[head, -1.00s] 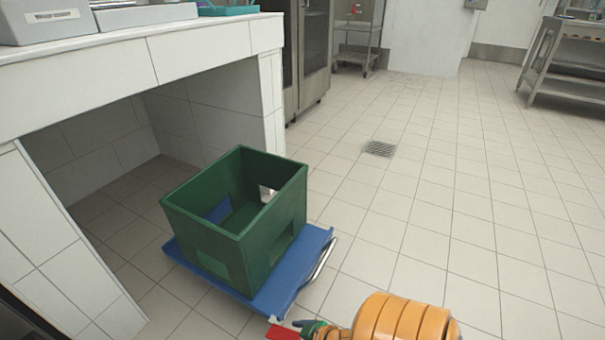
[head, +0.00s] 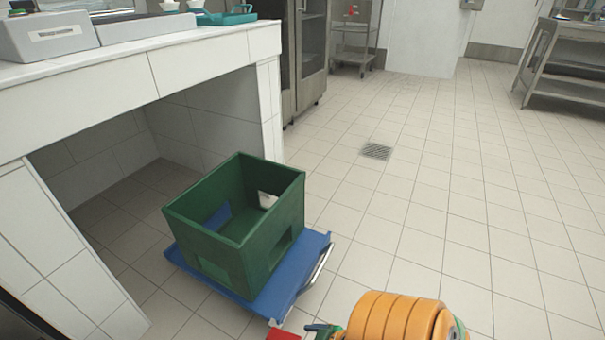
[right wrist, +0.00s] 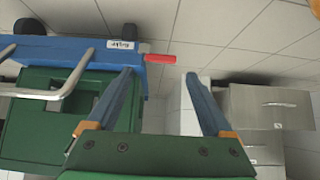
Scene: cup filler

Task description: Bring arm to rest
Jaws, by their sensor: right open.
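My right arm (head: 398,318) shows at the bottom of the head view, orange and segmented. In the right wrist view my right gripper (right wrist: 160,78) is open, with nothing between its two blue-grey fingers. It is close to the blue cart (right wrist: 55,50), whose red lever (right wrist: 152,59) shows just beyond the left finger. In the head view the cart (head: 305,268) stands on the floor with an open green crate (head: 255,240) on it. The crate's visible inside looks empty. My left gripper is in neither current view.
A white tiled counter (head: 120,88) with an open recess below stands at the left. A teal tray (head: 227,18) lies on it. A steel cabinet (head: 303,60) stands behind. The tiled floor (head: 450,180) to the right is clear, with a flat drain (head: 376,151).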

